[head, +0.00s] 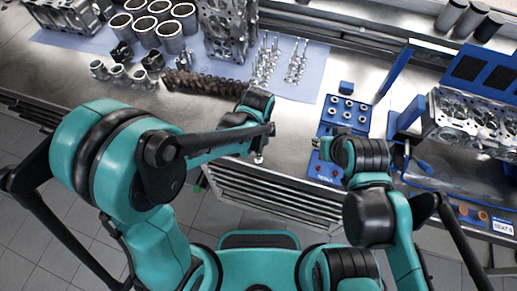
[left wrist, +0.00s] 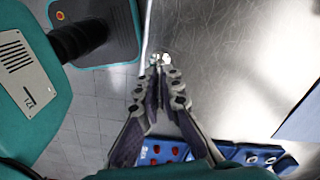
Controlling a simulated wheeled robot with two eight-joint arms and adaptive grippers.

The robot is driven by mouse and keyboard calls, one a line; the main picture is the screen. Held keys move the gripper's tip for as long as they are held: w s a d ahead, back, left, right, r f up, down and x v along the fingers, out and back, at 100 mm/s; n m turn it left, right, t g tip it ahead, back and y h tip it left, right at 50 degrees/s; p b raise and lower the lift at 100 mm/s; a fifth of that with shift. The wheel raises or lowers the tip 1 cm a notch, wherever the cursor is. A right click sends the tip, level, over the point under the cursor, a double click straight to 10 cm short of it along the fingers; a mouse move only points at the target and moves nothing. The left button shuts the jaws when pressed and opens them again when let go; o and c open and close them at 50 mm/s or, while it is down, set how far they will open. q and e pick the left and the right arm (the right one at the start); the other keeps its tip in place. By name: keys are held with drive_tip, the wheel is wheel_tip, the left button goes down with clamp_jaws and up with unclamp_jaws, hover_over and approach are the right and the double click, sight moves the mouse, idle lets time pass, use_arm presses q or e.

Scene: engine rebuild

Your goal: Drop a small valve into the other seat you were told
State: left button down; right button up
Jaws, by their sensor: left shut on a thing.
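My left gripper (head: 260,150) hangs over the front of the steel bench, left of a blue tray. In the left wrist view its fingers (left wrist: 158,72) are closed together on a small shiny valve (left wrist: 160,58), mostly hidden by the fingertips. The valve (head: 259,158) shows as a small bright piece below the gripper in the head view. A cylinder head (head: 465,118) rests tilted in a blue stand at the right; its individual seats are too small to tell. My right gripper (head: 317,146) is beside the blue tray, its fingers too small to read.
The blue tray (head: 327,129) holds several grey rings and red pieces. Several loose valves (head: 266,60) lie on a blue cloth (head: 312,75) at the back, near another cylinder head (head: 228,30), a dark camshaft (head: 205,85) and cylinder liners (head: 170,37). Bare bench lies left of the tray.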

use_arm(q)
drive_tip(key=shift+f, duration=0.3)
drive_tip(key=c, duration=1.6)
unclamp_jaws()
wheel_tip(320, 180, up, 12)
drive_tip(key=shift+r, duration=0.1)
drive_tip(key=s+a+f+n+t+b, duration=0.1)
drive_tip(key=a+n+t+b, duration=0.1)
drive_tip(key=a+n, duration=0.3)
drive_tip(key=s+a+f+n+t+b, duration=0.2)
drive_tip(key=a+n+b, duration=0.1)
drive_tip(key=a+n, duration=0.3)
drive_tip(key=s+a+f+n+t+b, duration=0.1)
drive_tip(key=s+a+n+t+b, duration=0.1)
drive_tip(key=a+n, duration=0.4)
drive_tip(key=shift+a+f+t, duration=0.3)
drive_tip(key=shift+a+t, duration=0.1)
drive_tip(key=shift+t, duration=0.2)
